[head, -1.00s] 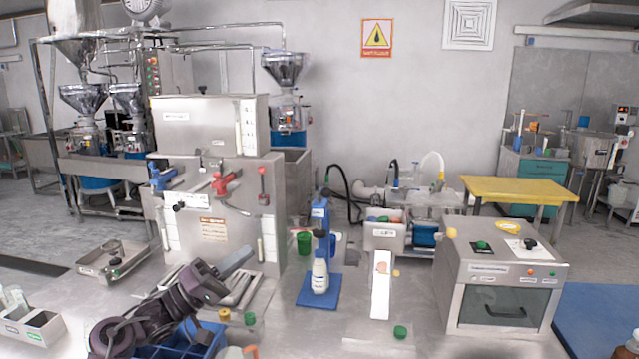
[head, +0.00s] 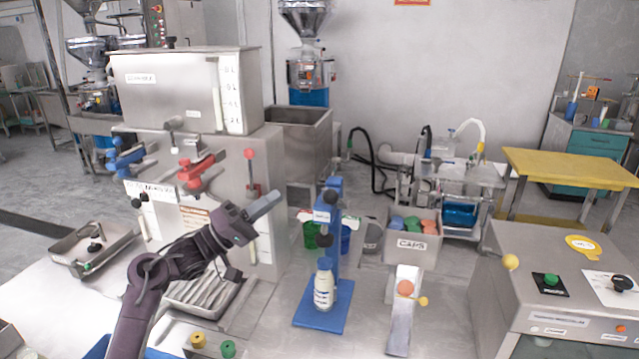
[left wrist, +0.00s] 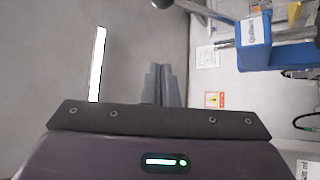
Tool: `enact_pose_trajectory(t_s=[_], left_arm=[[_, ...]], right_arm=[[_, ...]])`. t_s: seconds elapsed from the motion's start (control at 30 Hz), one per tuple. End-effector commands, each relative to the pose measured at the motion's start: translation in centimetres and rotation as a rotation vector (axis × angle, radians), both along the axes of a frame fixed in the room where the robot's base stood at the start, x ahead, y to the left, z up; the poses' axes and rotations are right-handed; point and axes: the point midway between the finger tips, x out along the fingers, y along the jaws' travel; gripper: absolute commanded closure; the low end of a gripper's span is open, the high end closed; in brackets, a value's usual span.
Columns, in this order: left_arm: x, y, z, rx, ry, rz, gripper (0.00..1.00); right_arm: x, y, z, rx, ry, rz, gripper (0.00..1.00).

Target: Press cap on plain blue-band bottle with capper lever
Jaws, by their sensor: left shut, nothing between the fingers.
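A blue capper press (head: 330,215) stands on a blue base plate (head: 318,318) in the middle of the bench. In the left wrist view the shut grey fingers (left wrist: 158,75) show at the centre, with a labelled blue block (left wrist: 255,42) and a metal bar at upper right. My right gripper is out of view.
A steel machine (head: 200,160) with red and blue valve handles stands behind my left arm. A caps bin (head: 411,246) is right of the press. A steel box (head: 560,285) with buttons is at far right.

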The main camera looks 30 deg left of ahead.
Motion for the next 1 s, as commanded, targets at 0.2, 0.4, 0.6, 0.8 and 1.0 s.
enact_pose_trajectory(t_s=[0.2, 0.4, 0.6, 0.8, 1.0], left_arm=[[0.0, 0.0, 0.0, 0.000, 0.000, 0.000, 1.00], [1.0, -0.7, 0.9, -0.001, -0.002, -0.001, 1.00], [3.7, -2.6, 2.9, -0.001, -0.003, -0.002, 1.00], [6.5, -4.6, 4.5, -0.002, -0.001, -0.002, 1.00], [6.3, -6.4, 3.8, -0.002, 0.004, -0.001, 1.00]], right_arm=[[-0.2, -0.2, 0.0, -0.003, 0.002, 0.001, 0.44], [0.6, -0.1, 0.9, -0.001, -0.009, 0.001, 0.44], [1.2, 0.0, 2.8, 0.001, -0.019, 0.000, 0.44], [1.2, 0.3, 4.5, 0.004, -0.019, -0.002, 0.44], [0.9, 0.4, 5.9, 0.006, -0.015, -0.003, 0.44]])
